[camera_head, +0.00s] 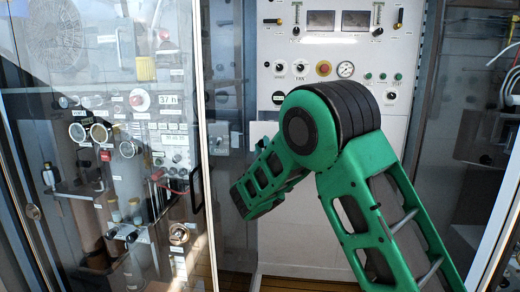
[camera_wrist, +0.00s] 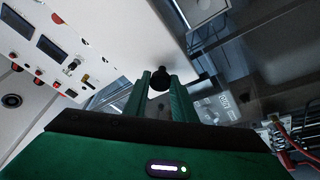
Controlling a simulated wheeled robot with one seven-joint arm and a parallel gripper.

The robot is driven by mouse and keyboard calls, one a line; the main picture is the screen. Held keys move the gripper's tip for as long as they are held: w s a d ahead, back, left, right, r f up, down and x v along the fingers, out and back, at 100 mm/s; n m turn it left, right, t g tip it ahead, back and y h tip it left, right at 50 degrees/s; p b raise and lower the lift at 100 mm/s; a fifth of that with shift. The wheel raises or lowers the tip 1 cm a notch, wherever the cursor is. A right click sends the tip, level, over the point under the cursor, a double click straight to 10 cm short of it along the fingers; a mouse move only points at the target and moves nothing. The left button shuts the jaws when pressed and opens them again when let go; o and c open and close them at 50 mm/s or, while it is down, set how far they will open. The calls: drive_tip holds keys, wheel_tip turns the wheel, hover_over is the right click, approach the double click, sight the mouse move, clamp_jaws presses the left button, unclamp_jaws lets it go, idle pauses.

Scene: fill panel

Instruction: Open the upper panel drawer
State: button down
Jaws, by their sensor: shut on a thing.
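In the wrist view, my gripper (camera_wrist: 160,84) has its two green fingers either side of a small round black knob (camera_wrist: 159,79) and is shut on it. The knob sits at the edge of a smooth white surface (camera_wrist: 135,40), which looks like the front of the upper drawer. In the head view, the white panel (camera_head: 300,235) stands behind my green arm. A small white edge (camera_head: 263,131) shows beside my arm's elbow. My gripper and the knob are hidden in the head view. I cannot tell how far the drawer is out.
A glass door (camera_head: 120,150) on the left covers gauges, valves and pipes. Cables (camera_head: 510,85) hang at the right. Red tubing (camera_wrist: 290,140) shows in the wrist view.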

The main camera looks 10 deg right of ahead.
drive_tip(key=shift+a+f, duration=0.1)
drive_tip(key=shift+f, duration=0.15)
drive_tip(key=c, duration=1.5)
unclamp_jaws()
drive_tip(key=shift+r, duration=0.1)
drive_tip(key=v, duration=1)
drive_tip(key=shift+s, duration=0.25)
